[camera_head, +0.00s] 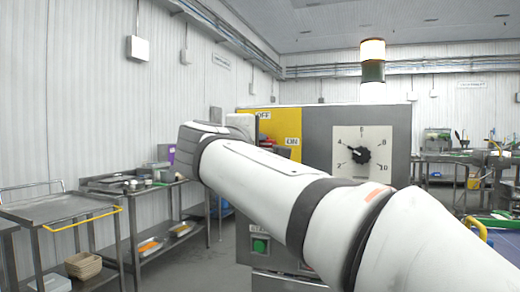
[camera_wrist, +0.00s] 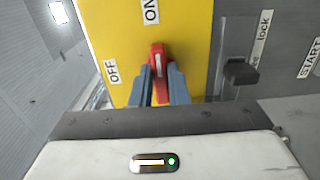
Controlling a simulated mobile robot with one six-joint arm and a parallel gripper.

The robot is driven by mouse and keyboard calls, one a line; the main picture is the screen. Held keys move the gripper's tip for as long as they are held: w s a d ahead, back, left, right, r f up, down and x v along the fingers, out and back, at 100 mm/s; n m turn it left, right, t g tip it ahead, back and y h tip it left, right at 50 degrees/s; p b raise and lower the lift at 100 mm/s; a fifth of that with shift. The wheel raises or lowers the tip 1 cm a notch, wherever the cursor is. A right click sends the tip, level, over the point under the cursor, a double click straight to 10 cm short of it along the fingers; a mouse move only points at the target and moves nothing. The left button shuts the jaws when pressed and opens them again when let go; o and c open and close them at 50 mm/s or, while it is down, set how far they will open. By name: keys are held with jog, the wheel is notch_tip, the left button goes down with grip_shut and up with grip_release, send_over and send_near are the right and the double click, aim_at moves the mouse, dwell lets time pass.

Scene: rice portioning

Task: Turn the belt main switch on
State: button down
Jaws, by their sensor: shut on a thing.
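The belt main switch (camera_wrist: 158,62) is a red handle on a yellow panel (camera_wrist: 188,35) in the wrist view. My gripper (camera_wrist: 159,78) is shut on the red handle, with one blue-grey finger on each side. The handle's far end points up the picture toward the ON label (camera_wrist: 152,11). The OFF label (camera_wrist: 112,71) is to the left of the handle. In the head view the yellow panel (camera_head: 285,124) shows at the top left of the grey cabinet (camera_head: 322,122), and my arm hides the switch.
A dial (camera_head: 361,154) is on the cabinet's right side. A green button (camera_head: 260,246) is low on its front. A signal tower (camera_head: 373,62) stands above. A black catch (camera_wrist: 240,72) sits beside the yellow panel. Metal carts (camera_head: 60,208) stand at the left, with bare floor before the cabinet.

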dwell(0.3)
jog(key=c, duration=1.4)
grip_release()
jog(key=v, duration=0.7)
jog(key=shift+s, duration=0.4)
jog(key=shift+a, duration=0.1)
